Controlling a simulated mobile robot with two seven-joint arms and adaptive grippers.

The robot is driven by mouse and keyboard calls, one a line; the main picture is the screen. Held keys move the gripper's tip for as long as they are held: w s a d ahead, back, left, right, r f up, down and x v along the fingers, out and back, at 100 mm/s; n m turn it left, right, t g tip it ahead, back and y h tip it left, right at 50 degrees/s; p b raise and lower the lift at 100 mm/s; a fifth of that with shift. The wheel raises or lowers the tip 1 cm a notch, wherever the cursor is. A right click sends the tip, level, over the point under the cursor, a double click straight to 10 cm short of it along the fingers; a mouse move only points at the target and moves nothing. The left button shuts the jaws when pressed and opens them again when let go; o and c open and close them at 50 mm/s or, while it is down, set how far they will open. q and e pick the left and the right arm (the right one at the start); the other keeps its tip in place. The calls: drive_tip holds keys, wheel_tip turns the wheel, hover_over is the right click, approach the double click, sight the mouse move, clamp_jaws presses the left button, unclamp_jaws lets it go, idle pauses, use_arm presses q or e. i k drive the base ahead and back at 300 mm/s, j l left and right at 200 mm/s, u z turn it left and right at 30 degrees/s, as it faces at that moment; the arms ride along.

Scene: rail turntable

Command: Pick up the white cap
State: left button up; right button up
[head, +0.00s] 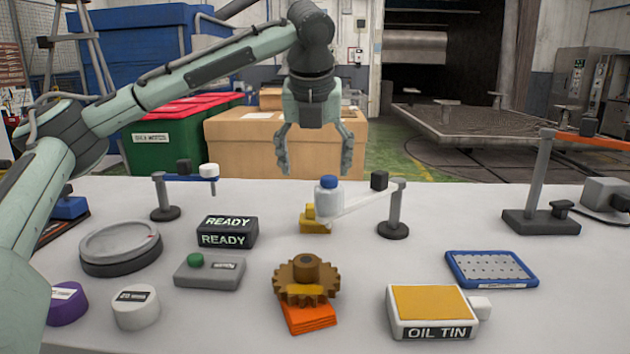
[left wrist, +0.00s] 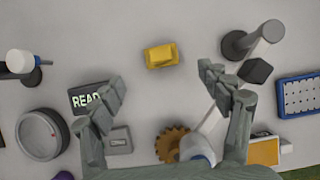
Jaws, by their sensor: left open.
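My left gripper (head: 316,168) is open and empty, pointing down above the table. Its spread fingers also show in the left wrist view (left wrist: 163,80). Several white pieces could be the white cap, and I cannot tell which is meant. A small white cylinder (head: 209,171) stands on the end of a blue arm at the left; it also shows in the left wrist view (left wrist: 19,61). A white stub (head: 480,307) sticks out of the oil tin (head: 430,303). A white piece with a blue top (head: 328,202) sits on a white arm, below the gripper in the picture. My right gripper is not in view.
A yellow block (head: 315,224) lies near the white arm's post (head: 394,215). A brown gear (head: 306,280), a READY box (head: 227,232), a round dial (head: 120,248) and a blue-framed tray (head: 490,268) stand around. A white drum (head: 136,307) is front left.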

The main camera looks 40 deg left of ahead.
sight(136, 307)
drive_tip(key=u, duration=1.95)
